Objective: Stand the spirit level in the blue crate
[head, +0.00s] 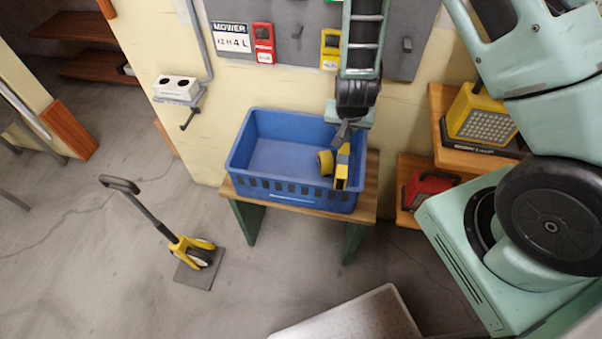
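The blue crate (290,188) stands open on a small wooden bench in the middle of the head view. My gripper (343,136) points down over the crate's right end. It appears shut on the upper end of the spirit level (342,168), a yellow bar with dark parts. The level hangs roughly upright and overlaps the crate's front right wall in the picture. I cannot tell whether its lower end touches the crate. A round yellow item (325,162) shows just left of the level, seemingly inside the crate. The rest of the crate's floor looks bare.
The bench (367,185) stands against the wall. A white twin socket box (178,89) is on the wall.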

